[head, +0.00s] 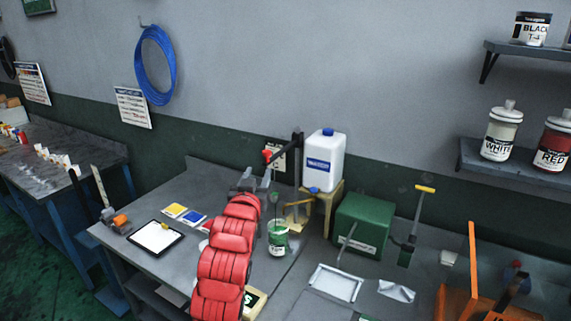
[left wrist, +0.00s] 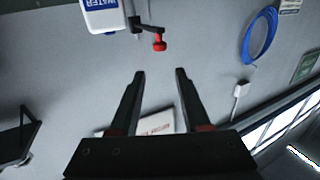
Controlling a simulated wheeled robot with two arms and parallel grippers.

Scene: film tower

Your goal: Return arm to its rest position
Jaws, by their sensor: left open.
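My left arm, in red segments, rises from the bottom middle of the head view over the grey bench. My left gripper (head: 255,180) is at its top end, in front of the wall and left of the white water jug (head: 323,160). In the left wrist view my left gripper (left wrist: 160,72) is open, with nothing between its two dark fingers. Beyond them is the grey wall, with the jug (left wrist: 103,14) and a red-knobbed black arm (left wrist: 158,41) at the top. My right gripper is not in view.
A green-smeared can (head: 278,240) stands just right of my left arm. A green box (head: 362,226), a metal tray (head: 335,283) and an orange frame (head: 473,264) are farther right. A clipboard (head: 155,238) lies on the left. A blue hose coil (head: 155,66) hangs on the wall.

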